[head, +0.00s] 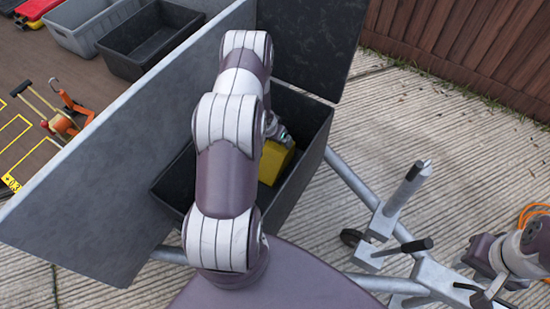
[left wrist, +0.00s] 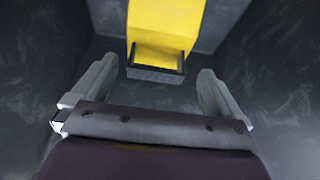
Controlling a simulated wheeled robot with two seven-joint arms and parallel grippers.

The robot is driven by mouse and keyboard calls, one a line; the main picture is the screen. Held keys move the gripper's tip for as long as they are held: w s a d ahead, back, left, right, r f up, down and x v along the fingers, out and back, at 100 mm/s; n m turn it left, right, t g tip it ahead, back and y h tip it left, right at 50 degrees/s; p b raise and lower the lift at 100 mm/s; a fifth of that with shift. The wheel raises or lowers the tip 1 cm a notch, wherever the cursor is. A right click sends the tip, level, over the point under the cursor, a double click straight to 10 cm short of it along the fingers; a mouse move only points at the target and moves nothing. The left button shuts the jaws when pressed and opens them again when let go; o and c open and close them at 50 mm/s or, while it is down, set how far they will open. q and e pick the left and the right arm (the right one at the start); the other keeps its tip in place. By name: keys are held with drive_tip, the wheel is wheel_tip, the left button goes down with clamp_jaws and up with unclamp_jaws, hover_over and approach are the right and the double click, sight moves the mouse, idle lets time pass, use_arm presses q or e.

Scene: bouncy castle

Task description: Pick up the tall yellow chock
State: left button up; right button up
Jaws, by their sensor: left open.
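The yellow chock (head: 275,162) is in a dark grey open box (head: 312,152), partly hidden by my left arm in the head view. In the left wrist view the chock (left wrist: 162,32) is a yellow block with a dark end facing the camera. My left gripper (left wrist: 157,68) is open inside the box, one finger on each side of the chock's near end. The fingers look apart from it, and nothing is held. In the head view this gripper is mostly hidden behind my arm. My right gripper (head: 487,285) is low at the right edge, its fingers unclear.
A tall grey panel (head: 110,150) stands left of the box, and a dark lid (head: 318,45) rises behind it. Grey and black bins (head: 95,25) and an orange tool (head: 65,120) lie beyond the panel. A metal frame with a post (head: 400,190) stands at right on concrete.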

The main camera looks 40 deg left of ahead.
sight(278, 146)
use_arm(q)
drive_tip(key=x, duration=0.3)
drive_tip(key=shift+w+d+f, duration=0.1)
drive_tip(key=shift+w+d, duration=0.05)
drive_tip(key=shift+d, duration=0.05)
drive_tip(key=shift+w+a+f, duration=0.1)
drive_tip(key=shift+w+f, duration=0.1)
drive_tip(key=shift+f, duration=0.1)
drive_tip(key=shift+r, duration=0.1)
drive_tip(key=c, duration=0.4)
clamp_jaws()
drive_tip(key=shift+r, duration=0.1)
